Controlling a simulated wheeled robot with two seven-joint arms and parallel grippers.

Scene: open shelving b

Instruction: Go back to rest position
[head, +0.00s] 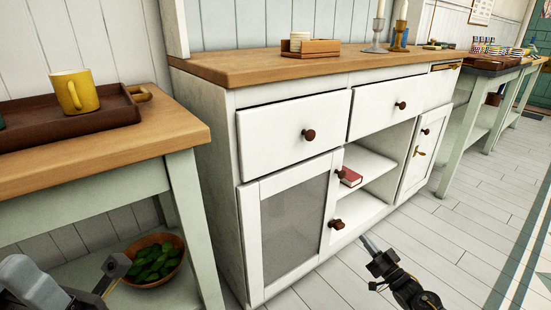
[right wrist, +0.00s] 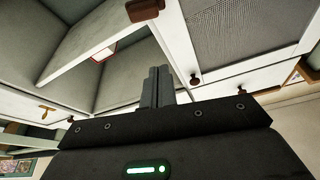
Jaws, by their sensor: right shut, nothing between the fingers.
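My right gripper (head: 368,243) is in front of the white cabinet (head: 208,150), low and beside the open shelf section. Its fingers are together with nothing between them. In the right wrist view the closed fingers (right wrist: 157,88) point toward the cabinet front. Part of my left arm shows at the bottom left, with a dark end piece (head: 115,266) near the green table's lower shelf. Whether its jaws are open or shut is unclear.
A red book (head: 350,177) lies on the open shelf. A bowl (head: 155,277) of green items sits under the left table, close to my left arm. A yellow mug (head: 75,93) stands on a dark tray (head: 110,118). The floor (head: 450,215) at right is clear.

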